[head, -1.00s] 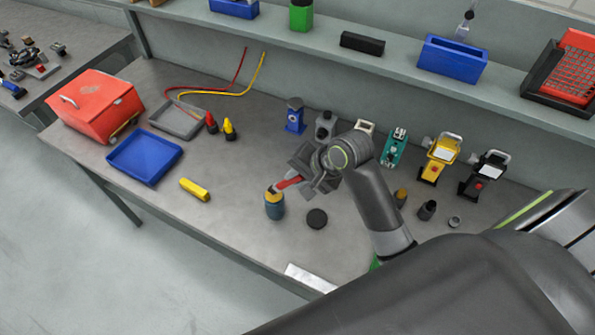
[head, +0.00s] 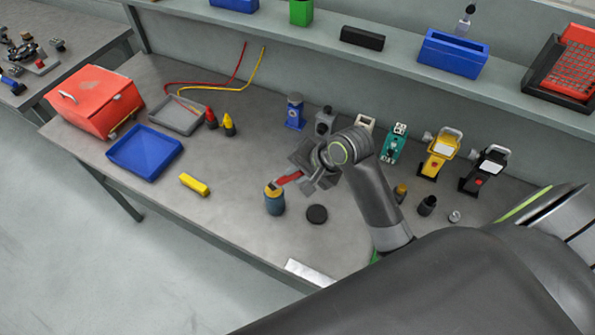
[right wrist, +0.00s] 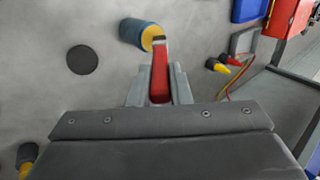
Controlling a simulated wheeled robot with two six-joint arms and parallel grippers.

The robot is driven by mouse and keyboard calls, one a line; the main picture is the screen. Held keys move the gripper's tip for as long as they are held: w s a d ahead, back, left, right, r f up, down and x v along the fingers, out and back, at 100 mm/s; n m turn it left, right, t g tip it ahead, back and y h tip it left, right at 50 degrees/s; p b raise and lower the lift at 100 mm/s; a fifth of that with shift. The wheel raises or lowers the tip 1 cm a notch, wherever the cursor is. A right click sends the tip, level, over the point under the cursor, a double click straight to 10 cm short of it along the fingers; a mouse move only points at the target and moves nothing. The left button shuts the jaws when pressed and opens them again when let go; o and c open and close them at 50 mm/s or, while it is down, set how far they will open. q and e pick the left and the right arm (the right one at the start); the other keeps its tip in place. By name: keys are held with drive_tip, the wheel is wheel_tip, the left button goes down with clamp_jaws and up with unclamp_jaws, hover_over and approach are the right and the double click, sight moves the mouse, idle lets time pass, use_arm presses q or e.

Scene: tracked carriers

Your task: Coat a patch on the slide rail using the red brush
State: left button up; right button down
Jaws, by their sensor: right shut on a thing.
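My right gripper (head: 304,179) is shut on the red brush (head: 289,178). In the right wrist view the brush (right wrist: 159,75) stands between the fingers and its tip meets the yellow-orange top of a blue jar (right wrist: 133,32). In the head view the same jar (head: 274,202) stands upright on the bench. I cannot tell whether the bristles are inside it. A black round lid (head: 316,214) lies beside the jar. A pale metal bar (head: 308,272) at the bench's front edge may be the slide rail; my right arm partly hides that area. My left gripper is not in view.
A yellow block (head: 195,184), a blue tray (head: 160,137) and a red box (head: 92,103) are to the left. Several upright devices, including a teal one (head: 393,144) and a yellow one (head: 439,154), line the back. Small dark cylinders (head: 427,205) stand right of my arm.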

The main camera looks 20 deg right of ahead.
drive_tip(key=shift+f, duration=0.4)
drive_tip(key=shift+s+f, duration=0.15)
idle(1.3)
drive_tip(key=shift+w+r, duration=0.2)
drive_tip(key=shift+r, duration=3.45)
drive_tip(key=shift+s+f, duration=0.1)
drive_tip(key=shift+f, duration=0.05)
